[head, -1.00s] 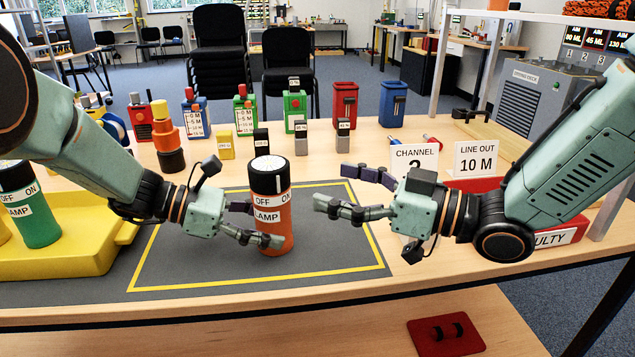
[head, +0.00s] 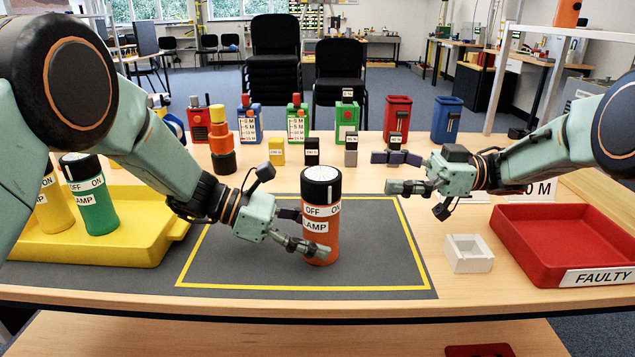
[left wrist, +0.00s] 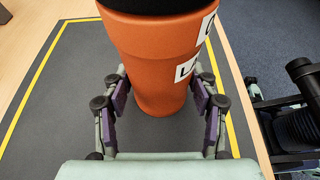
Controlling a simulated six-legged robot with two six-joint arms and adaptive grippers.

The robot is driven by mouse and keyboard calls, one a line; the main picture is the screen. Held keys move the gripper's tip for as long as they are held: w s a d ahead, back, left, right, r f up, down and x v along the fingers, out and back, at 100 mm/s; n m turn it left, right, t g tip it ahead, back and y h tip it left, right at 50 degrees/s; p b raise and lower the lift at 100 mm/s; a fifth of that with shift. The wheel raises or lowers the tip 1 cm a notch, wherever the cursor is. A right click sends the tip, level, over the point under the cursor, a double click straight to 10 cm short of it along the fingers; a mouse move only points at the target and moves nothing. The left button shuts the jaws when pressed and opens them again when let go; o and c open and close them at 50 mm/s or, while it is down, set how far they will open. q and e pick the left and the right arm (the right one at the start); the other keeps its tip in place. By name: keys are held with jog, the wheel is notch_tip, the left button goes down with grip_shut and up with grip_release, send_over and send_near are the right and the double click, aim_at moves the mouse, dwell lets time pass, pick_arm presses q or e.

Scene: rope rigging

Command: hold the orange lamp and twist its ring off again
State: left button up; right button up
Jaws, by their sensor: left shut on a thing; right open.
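The orange lamp (head: 321,242) stands upright on the dark mat inside the yellow outline. It has a black ring (head: 321,181) with a white top, and labels reading OFF, ON and LAMP. My left gripper (head: 303,232) is shut on the lamp's body below the ring. In the left wrist view its fingers (left wrist: 160,110) lie on both sides of the orange body (left wrist: 158,65). My right gripper (head: 397,172) is open and empty, to the right of the lamp and apart from it, at about the height of the ring.
A yellow tray (head: 140,250) with a green lamp (head: 91,195) and a yellow lamp (head: 52,205) is at the left. A red FAULTY tray (head: 520,265) and a small white box (head: 468,253) are at the right. Several small coloured units stand along the back.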

aim_at(317, 183)
jog(key=shift+n+g+h, duration=0.5)
jog(key=shift+g, duration=0.4)
jog(key=s+a, duration=0.1)
jog(key=a, duration=0.6)
jog(key=s+a, duration=0.1)
jog(key=a, duration=0.3)
jog(key=shift+s+a+f, duration=0.3)
jog(key=shift+a+f, duration=0.05)
jog(key=shift+f, duration=0.05)
jog(key=shift+c, duration=0.2)
jog(key=c, duration=1.1)
jog(key=shift+c, duration=0.2)
